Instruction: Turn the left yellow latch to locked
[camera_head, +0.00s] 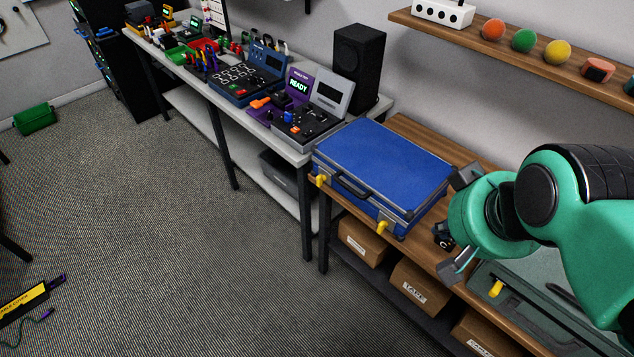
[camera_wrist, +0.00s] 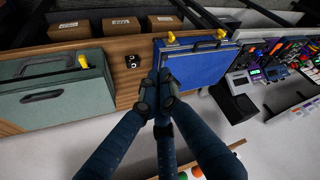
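A blue case (camera_head: 380,165) lies closed on the wooden bench, its handle and two yellow latches on the front edge. The left yellow latch (camera_head: 320,180) is near its front left corner, and the right yellow latch (camera_head: 382,228) is near its front right corner. In the wrist view the scene is turned round: the left latch (camera_wrist: 220,33) shows at right and the right latch (camera_wrist: 171,37) at left. My gripper (camera_wrist: 158,80) appears shut and empty, its fingertips together. They overlap the blue case's left edge in that view; contact cannot be told. The head view shows my gripper right of the case.
A green case (camera_head: 520,300) with a yellow latch lies to the right on the bench. A small black box (camera_wrist: 132,62) sits between the cases. Cardboard boxes (camera_head: 420,285) stand on the shelf below. A black speaker (camera_head: 358,62) and electronic devices stand left and behind.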

